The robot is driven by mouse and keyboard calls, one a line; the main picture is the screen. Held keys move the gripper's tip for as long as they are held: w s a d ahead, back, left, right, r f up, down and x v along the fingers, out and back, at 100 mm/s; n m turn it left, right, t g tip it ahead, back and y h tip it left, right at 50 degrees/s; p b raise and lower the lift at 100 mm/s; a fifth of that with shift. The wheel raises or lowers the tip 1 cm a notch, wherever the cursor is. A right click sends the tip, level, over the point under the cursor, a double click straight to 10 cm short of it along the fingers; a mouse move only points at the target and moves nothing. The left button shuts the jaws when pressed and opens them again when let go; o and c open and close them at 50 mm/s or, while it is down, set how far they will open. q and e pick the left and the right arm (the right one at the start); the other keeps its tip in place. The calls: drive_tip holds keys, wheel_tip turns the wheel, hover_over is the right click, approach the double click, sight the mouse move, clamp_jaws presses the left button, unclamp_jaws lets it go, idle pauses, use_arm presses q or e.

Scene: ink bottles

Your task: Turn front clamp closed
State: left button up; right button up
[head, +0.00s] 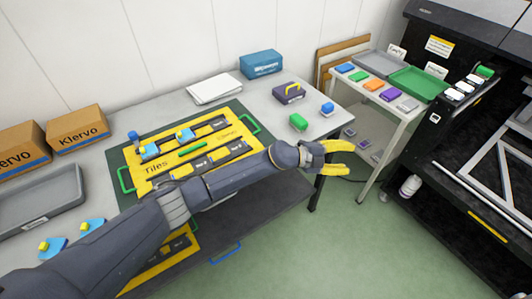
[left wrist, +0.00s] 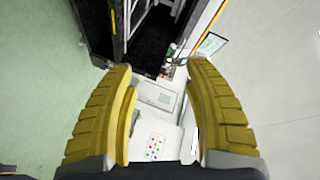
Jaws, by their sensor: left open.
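My left gripper (head: 345,158) is open and empty, past the right end of the table over the floor. Its yellow fingers spread wide in the left wrist view (left wrist: 162,118), with nothing between them. My left arm crosses in front and hides part of the board. I cannot tell which piece is the front clamp, or whether it is closed. My right gripper is not in view.
A large black machine (head: 428,125) stands at the right with white cartridges (head: 465,87). A cart holds a green tray (head: 418,84) and coloured blocks. Green floor (head: 340,240) is clear in front.

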use_arm(q)
drive_tip(key=w+a+r+m+y, duration=0.1)
drive_tip(key=w+a+r+y, duration=0.1)
drive_tip(key=a+r+y, duration=0.5)
drive_tip(key=w+a+r+g+y, duration=0.15)
drive_tip(key=a+y, duration=0.25)
drive_tip(key=a, duration=0.6)
drive_tip(key=w+a+r+m+y, duration=0.1)
drive_tip(key=w+a+r+y, duration=0.1)
drive_tip(key=a+r+y, duration=0.55)
drive_tip(key=f+h, duration=0.1)
drive_tip(key=f, duration=1.1)
drive_tip(key=a+f+h, duration=0.1)
drive_tip(key=f, duration=0.5)
drive_tip(key=shift+h, duration=0.35)
drive_tip(key=shift+c, duration=0.3)
drive_tip(key=shift+a, duration=0.1)
clamp_jaws()
